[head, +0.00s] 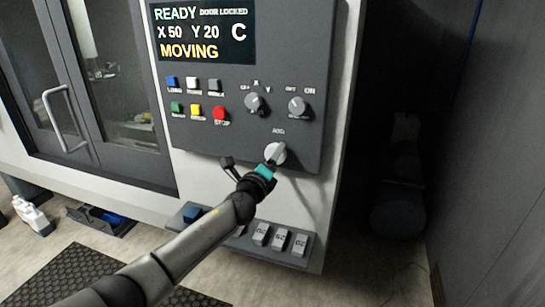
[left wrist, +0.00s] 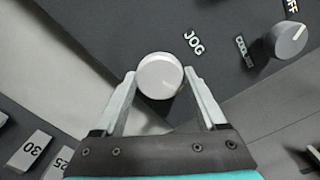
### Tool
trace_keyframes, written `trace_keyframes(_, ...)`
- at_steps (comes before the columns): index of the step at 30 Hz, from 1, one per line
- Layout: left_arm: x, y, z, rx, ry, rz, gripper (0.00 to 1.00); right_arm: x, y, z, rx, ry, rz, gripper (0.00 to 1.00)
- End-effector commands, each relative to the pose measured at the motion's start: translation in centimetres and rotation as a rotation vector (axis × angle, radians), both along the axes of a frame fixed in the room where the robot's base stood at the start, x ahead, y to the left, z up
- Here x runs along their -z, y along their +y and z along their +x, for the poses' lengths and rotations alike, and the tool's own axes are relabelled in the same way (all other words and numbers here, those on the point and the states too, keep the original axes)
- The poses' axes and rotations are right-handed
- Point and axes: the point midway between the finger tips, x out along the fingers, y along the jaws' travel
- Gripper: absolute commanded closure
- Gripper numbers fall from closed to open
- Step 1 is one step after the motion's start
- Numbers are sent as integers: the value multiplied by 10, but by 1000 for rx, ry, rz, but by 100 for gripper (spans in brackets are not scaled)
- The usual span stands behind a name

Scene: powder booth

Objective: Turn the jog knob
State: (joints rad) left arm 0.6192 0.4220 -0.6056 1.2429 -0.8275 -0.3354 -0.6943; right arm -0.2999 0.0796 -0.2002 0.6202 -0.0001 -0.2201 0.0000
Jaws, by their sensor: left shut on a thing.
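The jog knob (head: 277,152) is a round, pale grey knob low on the dark control panel, under its JOG label. In the left wrist view the knob (left wrist: 159,76) shows its round white face between the two fingertips. My left gripper (head: 270,161) reaches up to it from the lower left and is shut on it. In the left wrist view the fingers of my left gripper (left wrist: 160,80) lie one on each side of the knob. My right gripper is in neither view.
The display (head: 203,33) reads READY, DOOR LOCKED, X 50 Y 20 C and MOVING. Several buttons, with a red stop button (head: 219,114), and two other knobs (head: 254,103), (head: 297,107) sit above. A tray with numbered blocks (head: 279,239) is below the panel.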

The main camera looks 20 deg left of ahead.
Motion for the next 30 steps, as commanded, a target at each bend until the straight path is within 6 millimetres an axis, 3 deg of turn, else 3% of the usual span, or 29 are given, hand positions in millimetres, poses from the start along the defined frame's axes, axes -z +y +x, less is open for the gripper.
trace_keyframes(17,1,0,0,0,1,39,82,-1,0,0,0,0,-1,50)
trace_keyframes(18,1,0,0,0,1,38,25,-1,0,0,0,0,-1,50)
trace_keyframes(25,1,0,0,-1,0,37,0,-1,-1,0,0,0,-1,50)
trace_keyframes(30,0,0,0,-1,0,37,0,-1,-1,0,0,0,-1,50)
